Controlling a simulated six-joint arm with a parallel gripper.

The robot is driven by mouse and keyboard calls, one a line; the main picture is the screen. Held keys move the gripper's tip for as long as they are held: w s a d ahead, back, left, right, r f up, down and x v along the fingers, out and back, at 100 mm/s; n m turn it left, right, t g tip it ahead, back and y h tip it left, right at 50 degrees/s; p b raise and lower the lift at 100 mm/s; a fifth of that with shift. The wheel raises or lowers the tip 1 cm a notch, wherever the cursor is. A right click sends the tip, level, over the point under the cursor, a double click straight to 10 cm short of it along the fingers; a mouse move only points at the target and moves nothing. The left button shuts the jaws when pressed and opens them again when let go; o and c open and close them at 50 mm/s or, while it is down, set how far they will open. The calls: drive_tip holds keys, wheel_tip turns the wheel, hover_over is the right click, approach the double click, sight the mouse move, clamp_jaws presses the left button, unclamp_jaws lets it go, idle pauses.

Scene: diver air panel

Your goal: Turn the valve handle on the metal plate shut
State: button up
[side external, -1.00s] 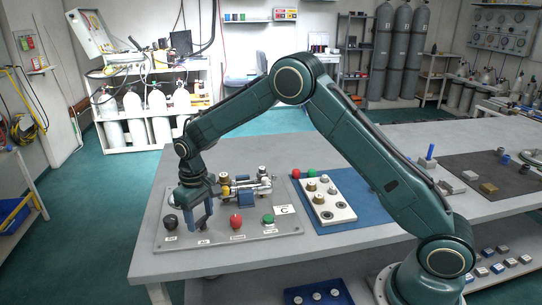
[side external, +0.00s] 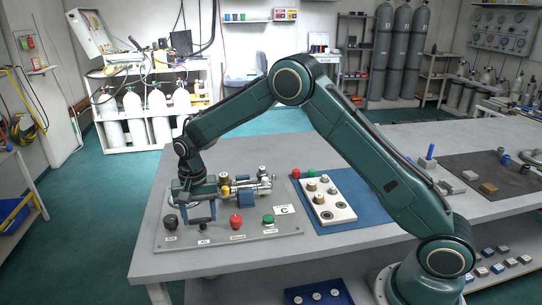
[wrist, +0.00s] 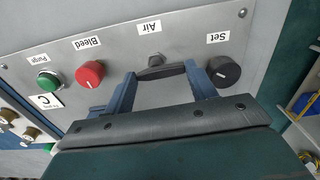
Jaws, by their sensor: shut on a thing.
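The metal plate (side external: 265,232) lies on the near left part of the bench. The valve handle (wrist: 160,73) is a dark bar under the "Air" label in the wrist view, with a small grey hub beside it. My gripper (wrist: 161,73) is shut on the handle, with one blue finger at each end of the bar. The bar runs roughly parallel to the plate's near edge there. In the side view my gripper (side external: 201,219) is low over the plate's front row, and the handle is mostly hidden by it.
A black Set knob (wrist: 223,70) sits close beside one finger. A red Bleed knob (wrist: 90,74) and a green Purge knob (wrist: 49,81) are on the other side. Brass and steel fittings (side external: 245,183) stand behind. A blue mat (side external: 352,232) lies to the right.

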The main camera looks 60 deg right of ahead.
sight(200, 219)
drive_tip(key=shift+w+r+m, duration=0.1)
drive_tip(key=shift+m, duration=0.3)
drive_tip(key=o, duration=1)
wheel_tip(200, 219, up, 14)
drive_tip(key=shift+f, duration=0.15)
idle(0.5)
